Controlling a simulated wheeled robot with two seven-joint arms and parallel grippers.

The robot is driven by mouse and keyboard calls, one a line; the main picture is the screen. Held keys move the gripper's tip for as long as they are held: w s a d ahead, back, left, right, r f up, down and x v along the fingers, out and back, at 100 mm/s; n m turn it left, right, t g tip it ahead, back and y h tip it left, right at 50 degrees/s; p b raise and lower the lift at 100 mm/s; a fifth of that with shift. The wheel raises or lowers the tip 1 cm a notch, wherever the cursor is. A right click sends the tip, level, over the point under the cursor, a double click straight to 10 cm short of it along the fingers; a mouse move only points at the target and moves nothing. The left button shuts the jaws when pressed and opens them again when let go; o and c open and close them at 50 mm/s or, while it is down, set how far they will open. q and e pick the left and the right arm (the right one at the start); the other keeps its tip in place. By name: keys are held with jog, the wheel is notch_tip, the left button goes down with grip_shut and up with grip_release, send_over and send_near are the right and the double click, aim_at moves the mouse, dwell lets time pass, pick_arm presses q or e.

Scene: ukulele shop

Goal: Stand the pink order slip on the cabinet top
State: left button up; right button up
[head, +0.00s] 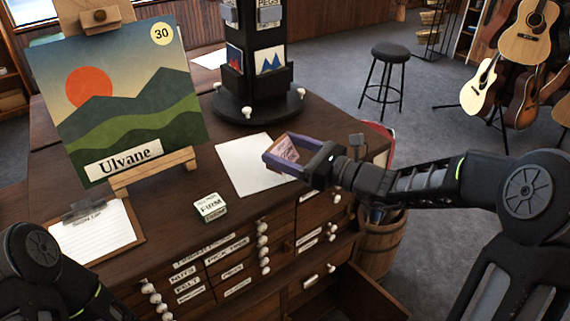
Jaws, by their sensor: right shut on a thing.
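The cabinet top (165,220) is dark brown wood.
A landscape picture marked Ulvane (135,120) stands on an easel. A clipboard (90,230), a small green-and-white box (210,207) and a black display stand (255,100) are on the cabinet. A lower drawer (345,295) is open. A barrel (380,245) stands beside the cabinet.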

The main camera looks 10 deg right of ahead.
jog(key=shift+f+b, duration=1.25)
jog(key=shift+f, duration=0.65)
jog(key=shift+f, duration=0.1)
jog(key=shift+f+b, duration=0.2)
jog(key=shift+b, duration=0.1)
jog(key=o, duration=1.4)
jog(key=shift+r, duration=0.15)
jog(key=shift+c, duration=0.2)
jog(key=shift+r, duration=0.1)
jog(key=shift+r+p, duration=0.15)
jog(key=shift+p, duration=0.25)
jog(key=p+v, duration=0.1)
jog(key=v, duration=1.1)
